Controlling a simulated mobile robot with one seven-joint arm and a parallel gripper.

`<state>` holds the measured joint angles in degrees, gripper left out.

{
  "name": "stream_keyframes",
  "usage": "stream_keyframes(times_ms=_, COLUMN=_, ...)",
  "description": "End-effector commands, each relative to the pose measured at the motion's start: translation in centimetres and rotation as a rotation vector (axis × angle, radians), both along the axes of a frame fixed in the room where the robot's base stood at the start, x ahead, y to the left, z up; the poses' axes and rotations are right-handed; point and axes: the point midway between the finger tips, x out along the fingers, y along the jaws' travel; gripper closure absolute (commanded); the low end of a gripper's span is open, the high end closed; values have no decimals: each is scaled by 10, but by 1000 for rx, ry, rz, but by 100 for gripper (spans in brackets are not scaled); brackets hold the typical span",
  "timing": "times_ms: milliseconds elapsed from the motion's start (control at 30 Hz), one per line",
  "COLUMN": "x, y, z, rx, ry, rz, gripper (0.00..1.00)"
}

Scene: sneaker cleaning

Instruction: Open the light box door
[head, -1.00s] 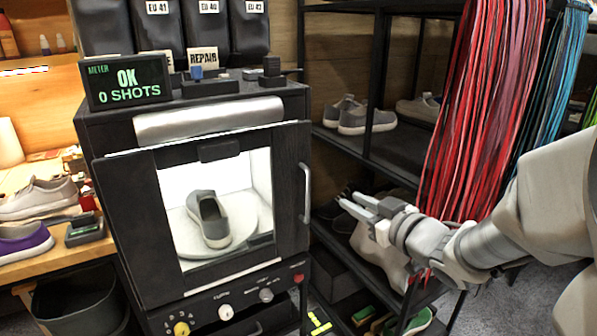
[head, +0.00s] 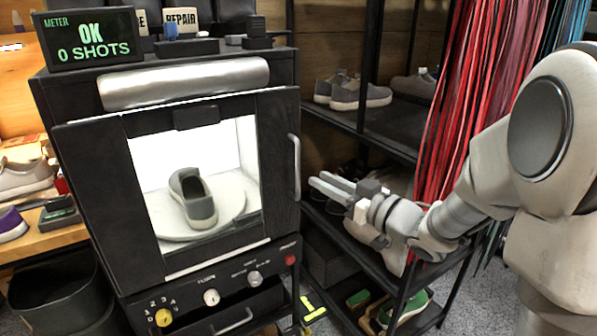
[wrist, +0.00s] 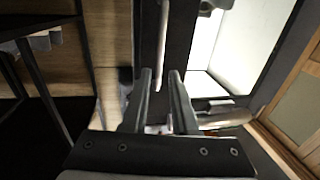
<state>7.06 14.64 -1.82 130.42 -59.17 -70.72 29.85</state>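The light box (head: 165,85) is a black cabinet with a lit interior. Its door (head: 275,150) has a dark frame and a window, and covers the front; a thin bright line runs along its top edge. A pale vertical handle (head: 297,168) is on the door's right side. My gripper (head: 317,180) is just right of the handle in the head view, apart in the picture, with its fingers pointing left. In the wrist view, my gripper (wrist: 160,75) has two parallel fingers with an empty gap, and the handle (wrist: 163,45) appears beyond the tips, roughly in line with the gap.
A grey sneaker (head: 193,197) stands on a white turntable inside the box. A black shelf rack (head: 390,140) with shoes and hanging red laces (head: 480,100) is close on the right. Knobs (head: 211,297) and a drawer lie below the door. A bin (head: 60,300) stands lower left.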

Motion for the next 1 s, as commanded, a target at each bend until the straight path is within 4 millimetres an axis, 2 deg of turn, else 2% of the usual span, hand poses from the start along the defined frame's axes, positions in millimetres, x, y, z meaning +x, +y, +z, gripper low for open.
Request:
stream_keyframes(times_ms=200, x=33, y=34, z=-2, rx=-1, ry=-1, rz=3, gripper=73)
stream_keyframes(times_ms=400, x=53, y=53, z=-1, rx=0, ry=-1, rz=0, gripper=73)
stream_keyframes(times_ms=600, x=60, y=61, z=0, rx=0, ry=-1, rz=0, gripper=73)
stream_keyframes(times_ms=833, x=60, y=61, z=0, rx=0, ry=0, rz=-1, gripper=73)
stream_keyframes(times_ms=1000, x=60, y=60, z=0, rx=0, ry=0, rz=-1, gripper=100)
